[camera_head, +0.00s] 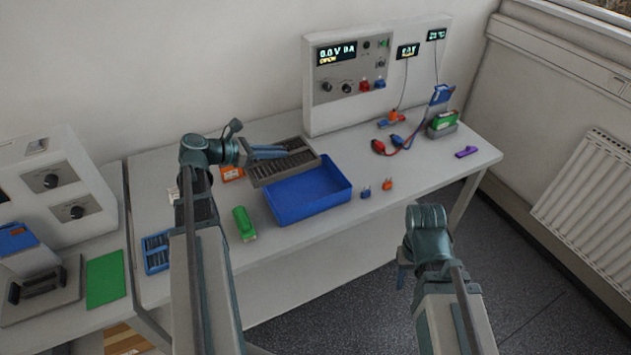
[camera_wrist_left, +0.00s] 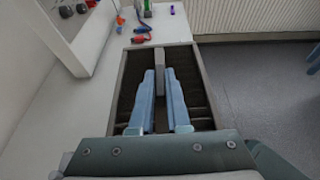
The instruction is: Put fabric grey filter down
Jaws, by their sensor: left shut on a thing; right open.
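The grey filter (camera_head: 298,164) is a flat framed panel with a dark slatted face. My left gripper (camera_head: 284,152) is shut on it and holds it near the back left edge of the blue tray. In the left wrist view the gripper's blue fingers (camera_wrist_left: 160,76) close on a grey bar along the middle of the filter (camera_wrist_left: 196,82). I cannot tell whether the filter touches the tray or table. My right gripper (camera_head: 403,276) is open and empty, low in front of the table; its fingers are partly hidden.
The blue tray (camera_head: 318,207) lies on the white table (camera_head: 402,181). A green block (camera_head: 244,223) and a blue slotted rack (camera_head: 157,252) are to its left. Small blue (camera_head: 366,193) and orange (camera_head: 388,184) pieces are to its right. The cycler panel (camera_head: 350,105) stands behind.

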